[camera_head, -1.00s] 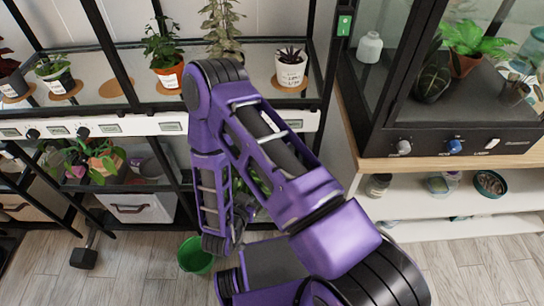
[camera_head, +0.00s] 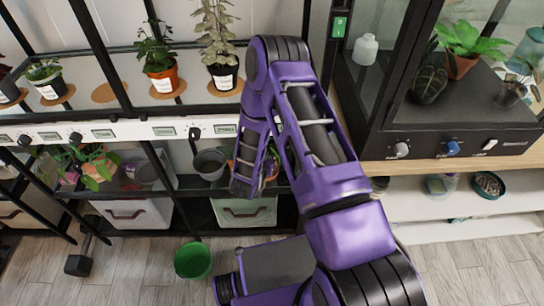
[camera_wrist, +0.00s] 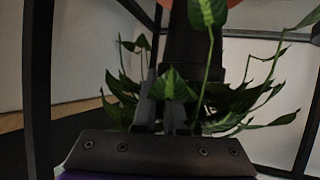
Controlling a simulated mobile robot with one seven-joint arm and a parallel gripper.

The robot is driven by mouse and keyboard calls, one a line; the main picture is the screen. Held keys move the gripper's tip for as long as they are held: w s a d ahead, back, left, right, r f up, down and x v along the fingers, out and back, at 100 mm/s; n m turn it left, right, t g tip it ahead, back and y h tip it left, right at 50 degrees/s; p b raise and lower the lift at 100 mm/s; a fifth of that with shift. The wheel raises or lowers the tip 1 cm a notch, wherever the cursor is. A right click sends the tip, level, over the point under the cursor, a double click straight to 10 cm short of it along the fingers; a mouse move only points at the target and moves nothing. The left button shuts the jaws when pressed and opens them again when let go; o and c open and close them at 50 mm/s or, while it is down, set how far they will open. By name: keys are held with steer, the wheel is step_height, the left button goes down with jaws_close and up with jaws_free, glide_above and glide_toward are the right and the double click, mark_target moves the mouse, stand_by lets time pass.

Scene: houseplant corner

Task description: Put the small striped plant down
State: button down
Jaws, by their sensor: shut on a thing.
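In the wrist view my gripper (camera_wrist: 162,108) is shut, with green pointed leaves (camera_wrist: 175,85) close around its fingers. A dark upright shape (camera_wrist: 195,50) stands behind the fingers; I cannot tell whether it is the pot. Leaf striping is not clear in this dim view, and the grip itself is largely hidden by leaves. In the head view my purple arm reaches down in front of the rack's lower shelf, and its forearm hides the gripper and most of what it holds.
A dark empty-looking pot (camera_head: 210,163) stands on the lower shelf. The upper shelf has a bare cork mat (camera_head: 105,92) and a terracotta-potted plant (camera_head: 163,79). Black rack posts (camera_head: 98,55) stand close by. A green bucket (camera_head: 193,261) is on the floor.

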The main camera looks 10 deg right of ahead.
steer(key=shift+w+d, duration=0.25)
steer(key=shift+w, duration=0.05)
steer(key=shift+w+d+f+b, duration=0.1)
steer(key=shift+w+f+b, duration=0.1)
steer(key=shift+f, duration=0.65)
steer(key=shift+w+f+b, duration=0.1)
steer(key=shift+f+b, duration=0.1)
steer(key=shift+f, duration=0.65)
steer(key=shift+f, duration=0.1)
steer(key=shift+f, duration=0.15)
steer(key=c, duration=1)
jaws_free()
